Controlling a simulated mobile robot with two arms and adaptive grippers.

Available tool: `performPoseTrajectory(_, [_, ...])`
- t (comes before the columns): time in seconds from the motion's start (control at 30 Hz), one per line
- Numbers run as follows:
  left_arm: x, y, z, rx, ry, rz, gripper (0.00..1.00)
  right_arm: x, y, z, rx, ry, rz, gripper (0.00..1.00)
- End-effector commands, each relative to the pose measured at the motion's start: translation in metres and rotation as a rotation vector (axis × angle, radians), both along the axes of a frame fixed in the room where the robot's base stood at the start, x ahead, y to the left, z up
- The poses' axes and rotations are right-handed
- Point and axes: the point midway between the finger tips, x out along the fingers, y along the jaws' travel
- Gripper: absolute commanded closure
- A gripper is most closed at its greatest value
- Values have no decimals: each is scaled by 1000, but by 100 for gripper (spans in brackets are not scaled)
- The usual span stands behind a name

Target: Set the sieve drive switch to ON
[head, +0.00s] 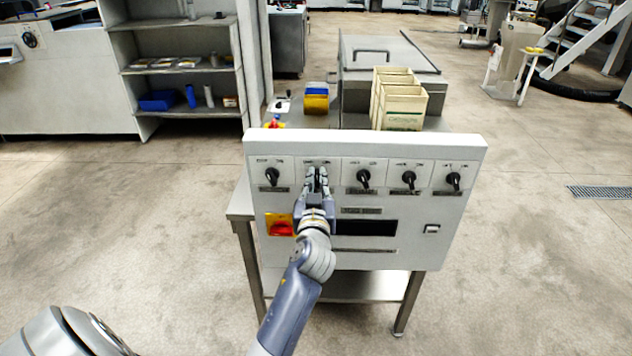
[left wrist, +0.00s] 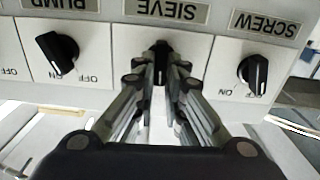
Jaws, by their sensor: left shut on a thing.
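The sieve drive switch is a black rotary knob (left wrist: 161,62) at the label SIEVE (left wrist: 168,11), which shows upside down in the left wrist view. My left gripper (left wrist: 160,75) is shut on this knob, with one finger on each side. The knob looks about vertical between the fingertips; its ON and OFF marks are hidden. In the head view my left gripper (head: 318,180) is at the second switch from the left on the white control panel (head: 460,240), and its fingers mostly cover the knob. My right gripper is not in view.
The PUMP knob (left wrist: 58,52) and the SCREW knob (left wrist: 253,73) sit close on either side of my fingers. A red-and-yellow switch (head: 281,226) is lower on the panel. Tan bins (head: 403,107) stand behind the panel. The floor to the right is open.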

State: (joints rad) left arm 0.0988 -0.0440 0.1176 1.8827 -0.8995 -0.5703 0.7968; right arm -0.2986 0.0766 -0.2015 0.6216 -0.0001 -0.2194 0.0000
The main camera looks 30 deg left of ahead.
Motion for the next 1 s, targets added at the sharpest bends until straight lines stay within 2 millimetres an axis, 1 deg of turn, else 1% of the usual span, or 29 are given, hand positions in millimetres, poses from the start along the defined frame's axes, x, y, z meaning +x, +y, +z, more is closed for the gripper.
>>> performPoseTrajectory(0.2, [1,-1,2,154,92,1,100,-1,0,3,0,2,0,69])
performPoseTrajectory(0.5, [2,-2,1,312,189,0,100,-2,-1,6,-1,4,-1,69])
performPoseTrajectory(0.7, [2,-3,1,367,222,1,100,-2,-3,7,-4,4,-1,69])
performPoseTrajectory(1.0, [3,-3,1,389,235,1,100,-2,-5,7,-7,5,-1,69])
